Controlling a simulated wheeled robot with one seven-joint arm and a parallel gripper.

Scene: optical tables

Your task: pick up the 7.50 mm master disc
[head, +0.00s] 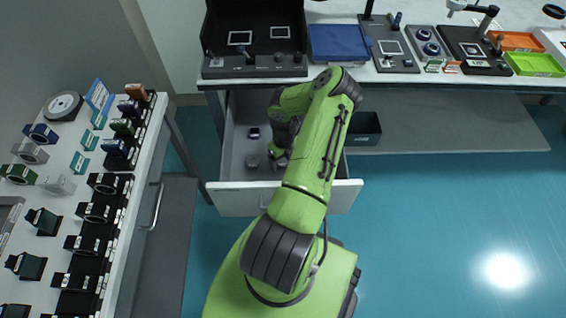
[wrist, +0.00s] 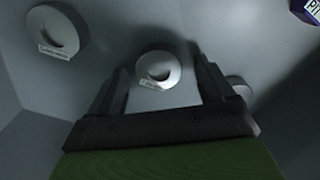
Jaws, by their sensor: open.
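My gripper (wrist: 162,68) is open and reaches down into the open drawer (head: 232,140). In the wrist view a pale grey round disc (wrist: 158,66) with a small white label lies between its two fingertips, apart from both as far as I can see. A second labelled disc (wrist: 52,32) lies at the upper left. A third disc (wrist: 241,86) is partly hidden behind the right finger. The labels are too blurred to read, so I cannot tell which is the 7.50 mm master disc. In the head view one grey disc (head: 252,161) shows left of my gripper (head: 279,156).
A dark purple block with white lettering (wrist: 307,10) sits in the wrist view's top right corner. The drawer's front wall (head: 230,200) and sides surround my gripper. The bench above (head: 440,83) holds trays and fixtures. A side table (head: 75,185) with mounted optics stands left.

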